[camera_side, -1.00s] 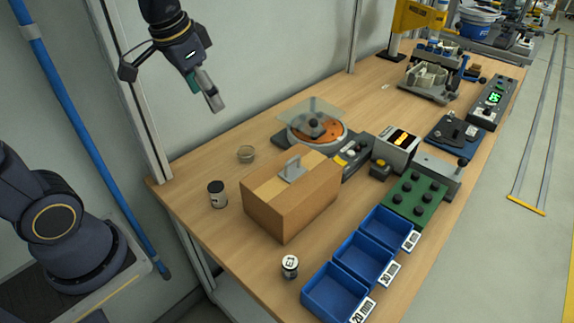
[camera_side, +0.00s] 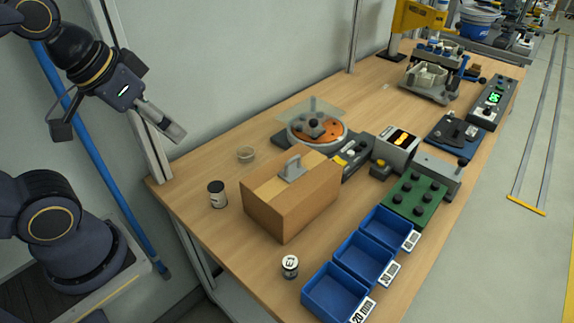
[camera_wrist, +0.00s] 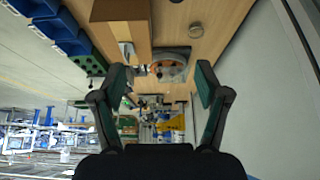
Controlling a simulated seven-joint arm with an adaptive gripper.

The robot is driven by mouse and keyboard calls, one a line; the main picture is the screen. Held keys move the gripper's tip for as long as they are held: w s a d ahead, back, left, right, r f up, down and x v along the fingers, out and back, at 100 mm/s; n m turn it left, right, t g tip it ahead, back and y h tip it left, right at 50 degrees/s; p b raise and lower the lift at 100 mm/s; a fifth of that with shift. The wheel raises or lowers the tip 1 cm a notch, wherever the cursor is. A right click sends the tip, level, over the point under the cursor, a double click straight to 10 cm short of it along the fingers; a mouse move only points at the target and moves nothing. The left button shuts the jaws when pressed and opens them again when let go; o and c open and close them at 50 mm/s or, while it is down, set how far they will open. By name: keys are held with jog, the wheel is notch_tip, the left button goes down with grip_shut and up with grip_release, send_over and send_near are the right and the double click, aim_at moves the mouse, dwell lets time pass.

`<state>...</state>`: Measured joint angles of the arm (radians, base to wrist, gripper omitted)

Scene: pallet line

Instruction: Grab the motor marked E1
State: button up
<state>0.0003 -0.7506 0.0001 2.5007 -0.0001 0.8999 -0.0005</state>
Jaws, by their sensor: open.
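Two small cylinders that look like motors stand upright on the bench. One, a dark can with a pale band (camera_side: 217,194), is left of the cardboard box. The other, a can with a white top (camera_side: 290,266), is in front of the box near the bench edge. Its top bears a dark mark that resembles an E, too small to read surely. My gripper (camera_side: 178,133) is high at the left, above the bench's left end, apart from both cans. In the wrist view my gripper (camera_wrist: 160,85) is open and empty. I cannot make out either can there.
The cardboard box (camera_side: 290,200) with a grey handle stands between the cans. Blue bins (camera_side: 335,293) line the front edge. A small round dish (camera_side: 246,154) and a turntable with a clear cover (camera_side: 318,130) are behind. Bench wood around the cans is clear.

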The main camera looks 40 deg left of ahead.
dwell(0.4)
jog(key=shift+c, duration=1.1)
